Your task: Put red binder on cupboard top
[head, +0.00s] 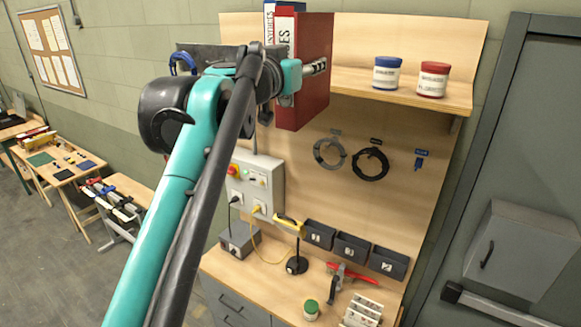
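The red binder (313,100) is upright at the upper middle of the head view, in front of the wooden shelf, its lower end hanging below the shelf's edge. My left gripper (315,68) is at the binder, with a finger lying against its red side. It appears shut on the binder; the other finger is hidden. My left arm rises from the bottom left and covers part of the bench. A grey cupboard-like box with a dark handle (522,252) is at the lower right; I cannot tell if it is the task's cupboard. My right gripper is not in view.
A blue binder (269,22) stands behind the red one. A blue-labelled jar (386,72) and a red-labelled jar (433,79) stand on the shelf (455,97). Cables hang on the panel below. The workbench (265,275) holds black bins and tools. A grey door is at right.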

